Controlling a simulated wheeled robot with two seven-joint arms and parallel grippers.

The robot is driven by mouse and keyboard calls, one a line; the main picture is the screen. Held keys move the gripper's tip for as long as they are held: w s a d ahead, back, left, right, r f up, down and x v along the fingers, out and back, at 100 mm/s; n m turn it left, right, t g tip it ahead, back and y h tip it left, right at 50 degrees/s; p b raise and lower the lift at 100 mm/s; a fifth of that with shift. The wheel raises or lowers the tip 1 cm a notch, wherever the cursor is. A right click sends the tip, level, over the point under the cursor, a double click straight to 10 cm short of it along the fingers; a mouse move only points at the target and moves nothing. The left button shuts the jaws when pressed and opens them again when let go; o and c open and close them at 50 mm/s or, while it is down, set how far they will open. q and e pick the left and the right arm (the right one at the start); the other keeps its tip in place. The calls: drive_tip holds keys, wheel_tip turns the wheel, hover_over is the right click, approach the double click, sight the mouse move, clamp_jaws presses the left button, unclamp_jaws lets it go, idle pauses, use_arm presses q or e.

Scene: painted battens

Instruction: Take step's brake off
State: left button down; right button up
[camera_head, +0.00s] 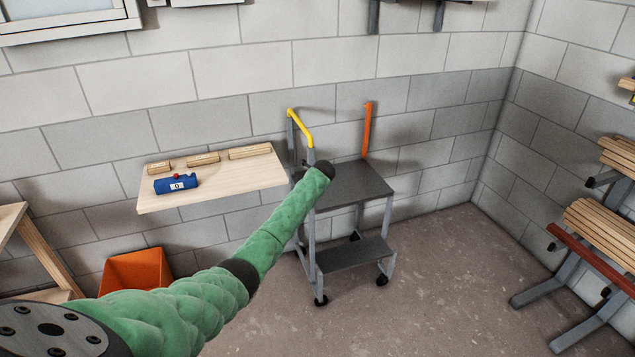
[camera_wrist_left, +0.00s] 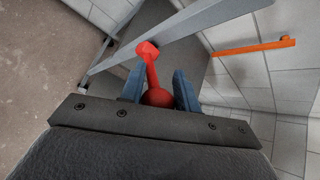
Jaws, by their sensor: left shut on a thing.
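The step (camera_head: 350,188) is a grey two-tread stool on castors, standing on the floor near the back wall. A red lever (camera_wrist_left: 150,65) with a round red knob (camera_wrist_left: 157,97) stands by a grey rail of the step in the wrist view. My left gripper (camera_wrist_left: 158,86) has its blue fingers on both sides of the knob, shut on it. My forearm hides the lever in the head view.
A wall shelf (camera_head: 225,182) left of the step holds wooden blocks and a blue device (camera_head: 176,184). An orange bin (camera_head: 135,270) stands below it. Racks of battens (camera_head: 600,235) stand at the right. The floor before the step is clear.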

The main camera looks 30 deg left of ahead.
use_arm(q)
drive_tip(key=shift+w+a+r, duration=0.15)
drive_tip(key=shift+a+r, duration=0.05)
drive_tip(key=shift+a, duration=0.05)
use_arm(e)
drive_tip(key=shift+s+d+f, duration=0.1)
drive_tip(key=shift+s+d, duration=0.05)
drive_tip(key=shift+s, duration=0.15)
drive_tip(key=shift+a, duration=0.3)
idle(0.3)
drive_tip(key=shift+d, duration=0.1)
use_arm(q)
drive_tip(key=c, duration=1.1)
unclamp_jaws()
drive_tip(key=shift+a+f, duration=0.1)
drive_tip(key=shift+f, duration=0.15)
use_arm(e)
drive_tip(key=shift+d, duration=0.25)
use_arm(q)
drive_tip(key=shift+r, duration=0.1)
